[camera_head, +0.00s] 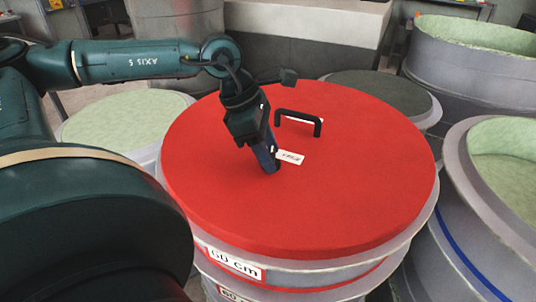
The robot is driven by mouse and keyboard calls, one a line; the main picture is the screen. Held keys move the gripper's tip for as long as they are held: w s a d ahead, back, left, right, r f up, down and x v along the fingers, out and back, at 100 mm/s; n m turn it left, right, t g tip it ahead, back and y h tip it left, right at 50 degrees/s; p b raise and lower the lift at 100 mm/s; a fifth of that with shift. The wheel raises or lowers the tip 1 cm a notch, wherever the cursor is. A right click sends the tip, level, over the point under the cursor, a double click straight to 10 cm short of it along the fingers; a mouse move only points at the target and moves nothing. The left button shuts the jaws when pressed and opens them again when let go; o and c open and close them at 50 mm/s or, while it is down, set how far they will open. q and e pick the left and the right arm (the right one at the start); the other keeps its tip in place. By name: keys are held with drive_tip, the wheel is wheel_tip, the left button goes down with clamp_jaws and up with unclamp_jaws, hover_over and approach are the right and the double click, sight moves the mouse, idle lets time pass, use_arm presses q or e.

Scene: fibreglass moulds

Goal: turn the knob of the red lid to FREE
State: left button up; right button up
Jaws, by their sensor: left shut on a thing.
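The red lid (340,210) is a large round disc lying flat on a grey drum-shaped mould marked "60 cm" (237,264). A black handle (298,117) stands up on the lid, right of and beyond my gripper. A small white label (290,157) with dark lettering lies on the lid just right of the fingertips; its lettering is too small to read surely. My left gripper (270,168) points down at the middle of the lid, beside the label, with its fingers shut on the knob. The knob is mostly hidden by the fingers. My right gripper is not in view.
A mould with a pale green top (120,122) stands left behind the lid. Open grey moulds with green insides stand at the right (505,200) and back right (480,65). A dark-topped mould (385,92) is close behind the lid. The space above the lid's right half is clear.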

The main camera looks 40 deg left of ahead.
use_arm(q)
drive_tip(key=m+b, duration=0.1)
drive_tip(key=m, duration=0.1)
drive_tip(key=m+g, duration=0.1)
drive_tip(key=m, duration=0.1)
drive_tip(key=shift+w+a+f+m+g+h+b, duration=0.1)
drive_tip(key=shift+w+m+g+h+b, duration=0.05)
drive_tip(key=shift+m+g+h+b, duration=0.2)
drive_tip(key=m+b, duration=0.1)
drive_tip(key=m, duration=0.1)
drive_tip(key=m+g+b, duration=0.1)
drive_tip(key=m, duration=0.1)
drive_tip(key=shift+w+g, duration=0.1)
drive_tip(key=shift+g, duration=0.15)
drive_tip(key=shift+m+g, duration=0.4)
drive_tip(key=shift+m, duration=0.75)
drive_tip(key=shift+w+m+b, duration=0.1)
drive_tip(key=shift+m+b, duration=0.25)
drive_tip(key=shift+m, duration=0.05)
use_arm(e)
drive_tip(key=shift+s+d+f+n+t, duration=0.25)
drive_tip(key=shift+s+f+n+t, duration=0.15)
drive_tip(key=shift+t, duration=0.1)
use_arm(q)
drive_tip(key=shift+m, duration=0.3)
drive_tip(key=o, duration=0.7)
drive_tip(key=shift+c, duration=0.2)
drive_tip(key=o, duration=0.3)
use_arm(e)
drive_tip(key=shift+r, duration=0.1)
